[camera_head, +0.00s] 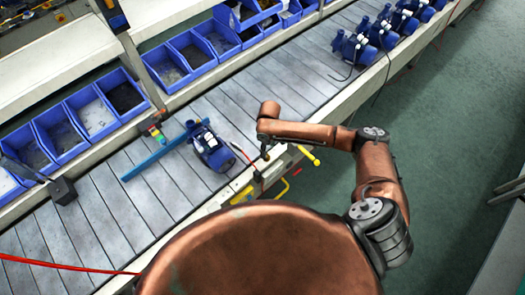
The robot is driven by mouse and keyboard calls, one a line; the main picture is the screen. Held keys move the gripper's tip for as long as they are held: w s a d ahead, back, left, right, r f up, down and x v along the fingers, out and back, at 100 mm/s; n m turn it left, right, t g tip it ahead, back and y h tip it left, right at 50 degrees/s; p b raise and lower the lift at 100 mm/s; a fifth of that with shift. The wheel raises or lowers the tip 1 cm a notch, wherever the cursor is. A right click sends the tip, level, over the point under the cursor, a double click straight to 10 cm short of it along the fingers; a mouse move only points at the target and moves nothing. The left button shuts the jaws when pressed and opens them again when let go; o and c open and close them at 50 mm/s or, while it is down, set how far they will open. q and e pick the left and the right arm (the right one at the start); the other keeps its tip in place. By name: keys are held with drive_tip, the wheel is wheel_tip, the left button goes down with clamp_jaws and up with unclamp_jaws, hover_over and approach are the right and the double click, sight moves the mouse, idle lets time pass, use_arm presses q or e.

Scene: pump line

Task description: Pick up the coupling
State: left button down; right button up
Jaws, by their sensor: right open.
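I cannot pick out the coupling for sure in the head view. A blue pump or motor (211,149) lies on the slatted grey line, with a long blue bar (158,157) beside it on the left. My right arm reaches in from the right, and my right gripper (265,154) points down at the line's front edge, to the right of the blue pump and apart from it. The right gripper is open; its fingers are small and partly hidden by the arm. My left gripper is not in view.
Blue bins (95,113) stand in a row behind the line. Several blue pumps (358,47) stand at the far right end. A yellow handle (308,155) and a yellow frame (273,192) are at the front edge. A red cable (60,263) crosses the lower left. Green floor is clear at right.

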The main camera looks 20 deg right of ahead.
drive_tip(key=f, duration=0.3)
drive_tip(key=shift+a+f, duration=0.2)
drive_tip(key=f, duration=0.2)
drive_tip(key=shift+w+f, duration=0.25)
drive_tip(key=shift+f, duration=0.15)
drive_tip(key=shift+s+f, duration=0.1)
drive_tip(key=shift+f, duration=0.45)
drive_tip(key=shift+c, duration=1.2)
drive_tip(key=c, duration=0.5)
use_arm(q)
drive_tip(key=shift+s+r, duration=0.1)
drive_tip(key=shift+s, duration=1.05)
use_arm(e)
drive_tip(key=c, duration=0.5)
